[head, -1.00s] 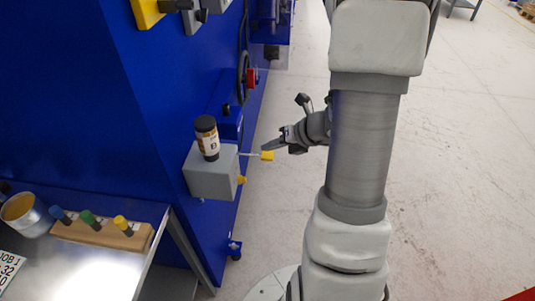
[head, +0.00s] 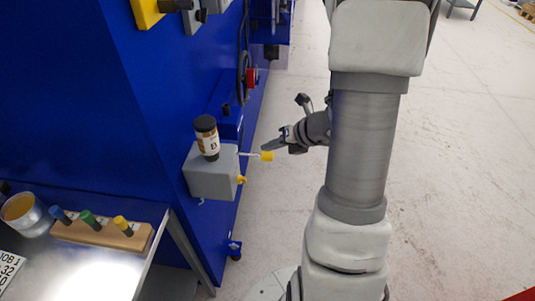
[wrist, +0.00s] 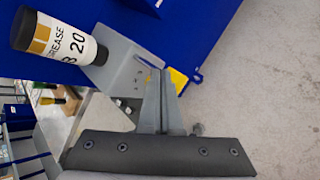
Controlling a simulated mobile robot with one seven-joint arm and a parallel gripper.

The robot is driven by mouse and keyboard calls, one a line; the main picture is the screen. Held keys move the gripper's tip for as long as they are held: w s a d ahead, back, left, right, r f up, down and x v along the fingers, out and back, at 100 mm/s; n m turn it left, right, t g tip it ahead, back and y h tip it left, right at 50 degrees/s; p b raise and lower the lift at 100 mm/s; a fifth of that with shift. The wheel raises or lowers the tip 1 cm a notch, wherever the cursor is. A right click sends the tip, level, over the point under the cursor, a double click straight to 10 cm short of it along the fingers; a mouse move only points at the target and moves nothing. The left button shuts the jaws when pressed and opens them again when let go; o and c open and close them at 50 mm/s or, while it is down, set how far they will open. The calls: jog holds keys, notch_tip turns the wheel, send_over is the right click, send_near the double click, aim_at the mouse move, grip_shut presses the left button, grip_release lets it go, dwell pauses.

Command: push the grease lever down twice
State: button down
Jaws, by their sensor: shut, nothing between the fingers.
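The grease lever (head: 267,156) is a thin rod with a yellow end, sticking out to the right from a grey box (head: 212,178) on the blue machine. A black-capped bottle (head: 207,140) stands on the box; its GREASE label shows in the wrist view (wrist: 62,40). My gripper (head: 266,146) is shut and empty, its fingertips just above the yellow end in the head view. I cannot tell whether they touch it. In the wrist view my shut fingers (wrist: 157,75) point at the box's edge, with a yellow part (wrist: 178,80) partly hidden behind them.
The blue machine (head: 90,100) fills the left. A metal bench (head: 90,265) at lower left carries a tin (head: 25,212) and a wooden block (head: 100,234) with coloured-handled tools. A red-hubbed handwheel (head: 244,78) is on the machine beyond. Open floor (head: 470,150) lies to the right.

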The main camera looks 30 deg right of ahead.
aim_at(269, 156)
jog(key=shift+f, duration=0.15)
jog(key=shift+f+b, duration=0.3)
jog(key=shift+b, duration=0.05)
jog(key=shift+f+b, duration=1.15)
jog(key=shift+f, duration=0.2)
dwell(1.2)
dwell(0.5)
jog(key=shift+r+p, duration=1.7)
jog(key=shift+r, duration=0.1)
notch_tip(269, 156, up, 5)
jog(key=p, duration=0.4)
jog(key=shift+p, duration=0.4)
